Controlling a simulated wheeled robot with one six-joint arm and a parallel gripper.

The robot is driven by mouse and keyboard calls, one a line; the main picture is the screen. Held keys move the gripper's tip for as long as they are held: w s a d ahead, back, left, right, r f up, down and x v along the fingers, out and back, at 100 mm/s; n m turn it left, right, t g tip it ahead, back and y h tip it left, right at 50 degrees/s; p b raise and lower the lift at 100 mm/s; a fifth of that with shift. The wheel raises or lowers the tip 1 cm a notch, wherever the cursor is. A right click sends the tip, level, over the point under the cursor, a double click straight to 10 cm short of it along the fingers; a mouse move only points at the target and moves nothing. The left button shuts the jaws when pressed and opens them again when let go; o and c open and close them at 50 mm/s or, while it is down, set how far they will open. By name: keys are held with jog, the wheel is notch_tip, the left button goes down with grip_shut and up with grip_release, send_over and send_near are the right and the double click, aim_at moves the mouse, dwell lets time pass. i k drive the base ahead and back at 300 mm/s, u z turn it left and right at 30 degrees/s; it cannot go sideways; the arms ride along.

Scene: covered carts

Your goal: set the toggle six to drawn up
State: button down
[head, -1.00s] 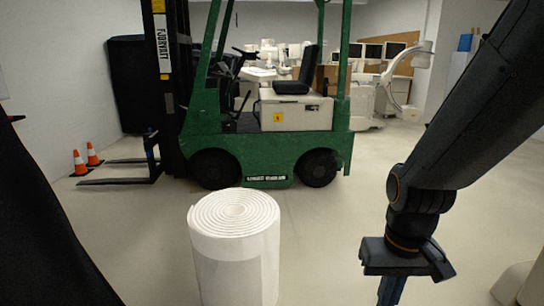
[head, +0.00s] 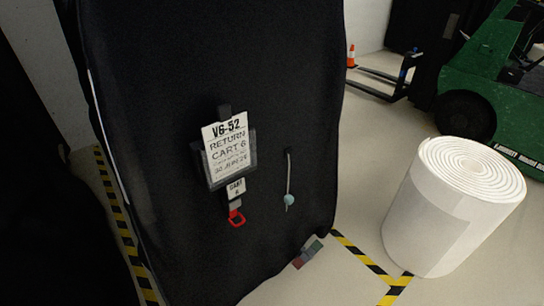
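A tall cart under a black cover (head: 150,110) fills the left and middle of the head view. A card reading "RETURN CART 6" (head: 228,152) hangs on its face in a clear sleeve. To the right of the card, a thin pale cord (head: 289,170) runs down the cover. A small pale teal toggle (head: 289,200) sits low on that cord, near its lower end. Under the card hang a small cart tag (head: 236,187) and a red ring-shaped pull (head: 237,217). My gripper is out of view.
A white roll (head: 425,215) stands on the floor right of the cart. Yellow-black floor tape (head: 365,258) runs between them. A green forklift (head: 480,85) and an orange cone (head: 351,55) are behind. Another dark covered shape (head: 35,220) stands at far left.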

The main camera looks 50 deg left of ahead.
aim_at(288, 199)
jog(key=u, duration=1.85)
